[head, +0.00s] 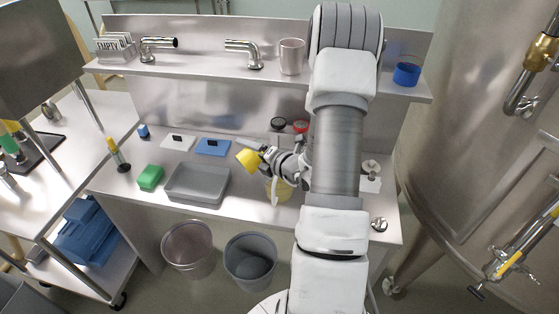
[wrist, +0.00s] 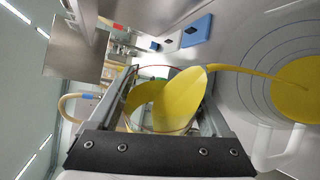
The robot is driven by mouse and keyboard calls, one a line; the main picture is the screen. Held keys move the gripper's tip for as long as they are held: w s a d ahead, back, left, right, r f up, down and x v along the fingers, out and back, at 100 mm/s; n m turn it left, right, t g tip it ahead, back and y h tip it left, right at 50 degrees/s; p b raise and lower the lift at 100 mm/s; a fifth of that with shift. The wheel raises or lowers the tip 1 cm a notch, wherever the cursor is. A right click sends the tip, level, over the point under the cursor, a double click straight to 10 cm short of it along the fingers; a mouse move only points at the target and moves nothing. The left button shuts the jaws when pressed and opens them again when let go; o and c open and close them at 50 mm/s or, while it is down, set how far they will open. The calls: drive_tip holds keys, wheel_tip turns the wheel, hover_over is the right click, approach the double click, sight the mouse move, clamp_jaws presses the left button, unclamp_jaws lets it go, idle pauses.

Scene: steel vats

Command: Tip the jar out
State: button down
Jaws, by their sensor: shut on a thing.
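My gripper (head: 268,158) is shut on a clear jar (wrist: 160,125) with yellow contents. The wrist view shows the jar between the two fingers (wrist: 165,88); in the head view its yellow (head: 248,158) shows just left of the gripper. The jar is tipped, and a yellow stream (wrist: 240,73) runs from its mouth towards a jug. The jug (wrist: 262,108) has ring markings, a white handle (wrist: 280,150) and a yellow pool (wrist: 298,90) inside. In the head view the jug (head: 279,189) stands on the bench below my gripper, partly hidden by it.
A grey tray (head: 197,198), a green block (head: 150,177) and a blue pad (head: 213,147) lie left on the bench. Two bins (head: 188,262) (head: 250,277) stand on the floor in front. A shelf (head: 200,64) runs behind; a steel vat (head: 455,130) stands right.

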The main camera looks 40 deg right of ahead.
drive_tip(key=shift+f+m, duration=0.1)
drive_tip(key=shift+m, duration=0.2)
idle(0.4)
drive_tip(key=shift+d+r+m+t+y+p, duration=0.35)
drive_tip(key=shift+d+m+y+p, duration=0.2)
drive_tip(key=shift+d+p, duration=0.45)
idle(0.7)
drive_tip(key=shift+r+m+y+p, duration=0.25)
drive_tip(key=shift+r+m+p, duration=0.2)
drive_tip(key=shift+m+p, duration=0.5)
idle(0.8)
